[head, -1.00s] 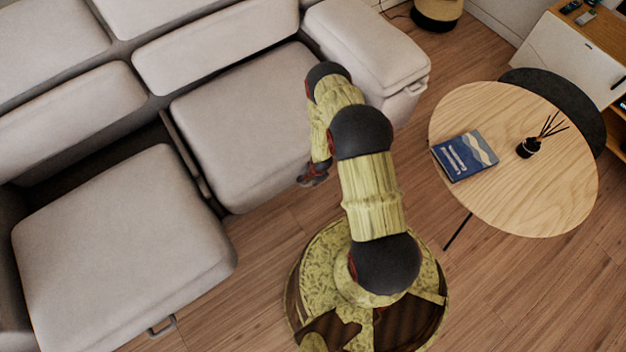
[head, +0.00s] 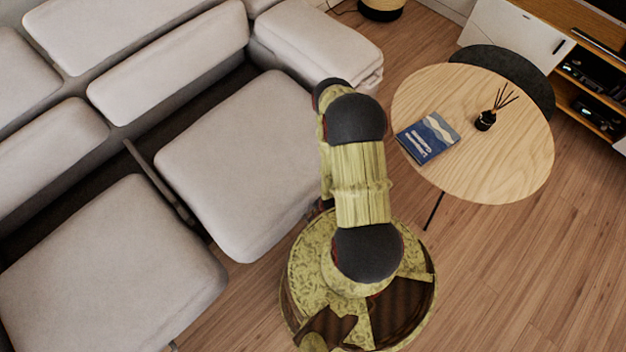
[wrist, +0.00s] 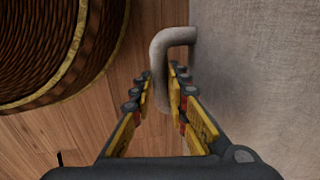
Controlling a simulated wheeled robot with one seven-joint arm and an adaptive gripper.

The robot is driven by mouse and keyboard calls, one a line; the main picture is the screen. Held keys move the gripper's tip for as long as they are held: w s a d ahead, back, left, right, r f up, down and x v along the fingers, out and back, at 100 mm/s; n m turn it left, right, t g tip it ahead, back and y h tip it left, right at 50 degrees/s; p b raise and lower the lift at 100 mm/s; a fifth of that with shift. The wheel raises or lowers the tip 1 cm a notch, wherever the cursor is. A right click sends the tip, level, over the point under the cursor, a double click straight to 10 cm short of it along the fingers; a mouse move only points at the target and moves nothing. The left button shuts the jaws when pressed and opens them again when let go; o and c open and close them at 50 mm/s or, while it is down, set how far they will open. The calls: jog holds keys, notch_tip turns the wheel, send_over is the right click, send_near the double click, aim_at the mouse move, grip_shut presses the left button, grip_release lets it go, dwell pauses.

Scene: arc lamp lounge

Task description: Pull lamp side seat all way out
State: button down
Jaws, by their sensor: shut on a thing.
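The right-hand grey seat (head: 240,165) of the sofa stands forward of its backrest, with a dark gap behind it. Its front fabric also fills the right of the wrist view (wrist: 265,70). A pale bent handle (wrist: 160,50) sticks out from that front. My gripper (wrist: 162,88) is shut on the handle, with one finger on each side of the bar. In the head view my arm hides most of the gripper and the handle.
The left seat (head: 105,265) is also forward of its backrest. A round wooden table (head: 500,160) stands at the right, bearing a blue book (head: 427,137) and a reed diffuser (head: 486,120). Wood floor (head: 500,270) is clear at lower right.

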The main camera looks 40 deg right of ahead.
jog(key=shift+s+a, duration=0.1)
jog(key=shift+s, duration=0.3)
jog(key=c, duration=1.8)
grip_release()
jog(key=shift+c, duration=0.2)
jog(key=shift+o, duration=0.6)
jog(key=shift+w+r, duration=0.1)
jog(key=shift+w, duration=0.05)
jog(key=shift+r, duration=0.2)
notch_tip(320, 180, up, 11)
jog(key=s, duration=0.2)
jog(key=shift+s, duration=0.2)
